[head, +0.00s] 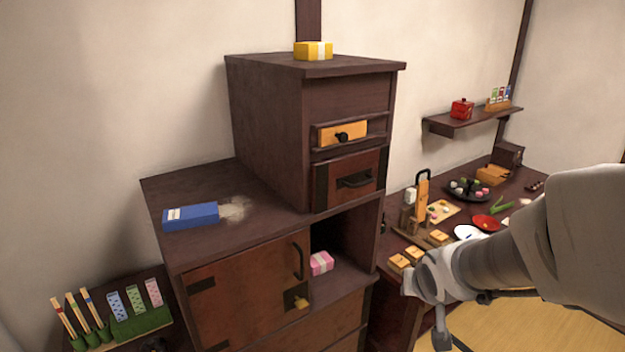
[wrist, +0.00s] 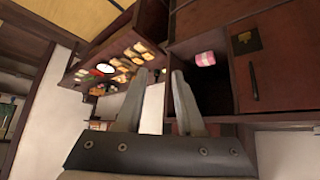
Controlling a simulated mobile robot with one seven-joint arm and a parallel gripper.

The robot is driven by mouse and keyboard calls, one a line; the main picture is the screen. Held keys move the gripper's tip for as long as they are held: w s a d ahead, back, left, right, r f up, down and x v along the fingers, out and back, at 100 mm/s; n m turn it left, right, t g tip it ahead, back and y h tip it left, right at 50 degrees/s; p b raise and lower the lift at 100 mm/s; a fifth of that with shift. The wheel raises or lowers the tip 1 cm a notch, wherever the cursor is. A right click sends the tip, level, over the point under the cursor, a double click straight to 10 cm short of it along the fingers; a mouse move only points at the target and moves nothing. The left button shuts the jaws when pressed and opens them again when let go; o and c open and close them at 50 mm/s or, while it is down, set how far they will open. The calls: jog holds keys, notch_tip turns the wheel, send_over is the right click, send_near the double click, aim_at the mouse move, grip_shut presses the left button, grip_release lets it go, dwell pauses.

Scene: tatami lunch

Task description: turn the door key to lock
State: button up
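The door key (head: 301,303) is a small yellow-gold piece on a dark square lock plate (head: 289,298), low on the right side of the reddish-brown cabinet door (head: 240,290). The door looks flush with the cabinet front and has a black upright handle (head: 298,260). In the wrist view the lock plate (wrist: 245,41) shows at the upper right, with a small yellowish key (wrist: 244,37) on it. My gripper (head: 424,312) is to the right of the cabinet, well apart from the key. Its two fingers are spread with nothing between them in the wrist view (wrist: 157,88).
An open compartment right of the door holds a pink bundle (head: 320,263). A blue packet (head: 190,216) lies on the cabinet's lower top beside spilled pale powder (head: 236,208). A low table with food (head: 520,190) stands behind my arm. Space before the door looks clear.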

jog(key=w+f+y+b, duration=0.2)
jog(key=w+f, duration=0.1)
jog(key=f, duration=0.7)
jog(key=m+t+y+b, duration=0.6)
jog(key=m+t+y, duration=0.2)
jog(key=m+y, duration=0.1)
send_near(300, 302)
jog(key=p+x, duration=0.1)
jog(key=x, duration=0.6)
jog(key=shift+d, duration=0.15)
jog(key=shift+w+f, duration=0.1)
jog(key=shift+f, duration=0.05)
grip_shut()
